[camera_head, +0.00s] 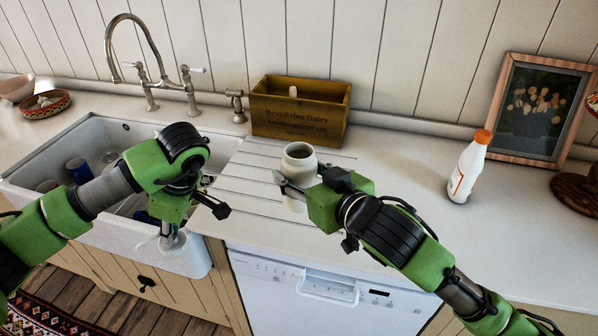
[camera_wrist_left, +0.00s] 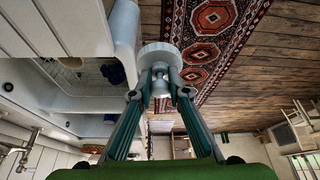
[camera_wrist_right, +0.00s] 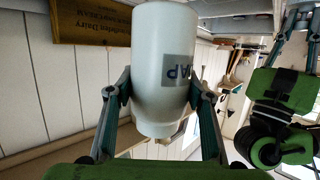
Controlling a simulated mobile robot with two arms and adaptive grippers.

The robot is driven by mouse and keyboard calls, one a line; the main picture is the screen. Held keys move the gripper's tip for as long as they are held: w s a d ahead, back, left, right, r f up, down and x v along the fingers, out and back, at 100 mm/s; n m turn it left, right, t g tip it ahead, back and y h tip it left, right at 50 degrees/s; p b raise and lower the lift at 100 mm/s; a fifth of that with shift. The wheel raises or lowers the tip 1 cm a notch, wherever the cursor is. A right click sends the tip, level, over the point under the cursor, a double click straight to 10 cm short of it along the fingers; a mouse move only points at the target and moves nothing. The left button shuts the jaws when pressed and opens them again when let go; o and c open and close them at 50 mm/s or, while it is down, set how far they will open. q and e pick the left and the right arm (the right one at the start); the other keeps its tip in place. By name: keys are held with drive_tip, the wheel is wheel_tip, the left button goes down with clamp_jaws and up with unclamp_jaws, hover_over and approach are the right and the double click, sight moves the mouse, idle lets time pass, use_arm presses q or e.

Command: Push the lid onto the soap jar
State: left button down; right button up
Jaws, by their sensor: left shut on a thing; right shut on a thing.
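The soap jar (camera_head: 299,162) is a white jar with an open mouth, upright above the ribbed drainboard. I cannot tell whether its base touches the surface. My right gripper (camera_head: 284,184) is shut on its side. In the right wrist view the jar (camera_wrist_right: 165,60) shows a dark label between the fingers. The lid (camera_head: 173,243) is a pale disc with a knob, in front of the sink, lower left of the jar and apart from it. My left gripper (camera_head: 170,230) points down and is shut on the lid's knob. The lid also shows in the left wrist view (camera_wrist_left: 158,50).
A wooden crate (camera_head: 300,110) stands behind the jar. The white sink (camera_head: 40,180) with several cups is at left, under the tap (camera_head: 150,75). A white bottle with an orange cap (camera_head: 470,168) and a picture frame (camera_head: 535,110) stand at right. The counter between is clear.

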drive_tip(key=shift+r, duration=0.15)
drive_tip(key=o, duration=0.4)
drive_tip(key=c, duration=0.5)
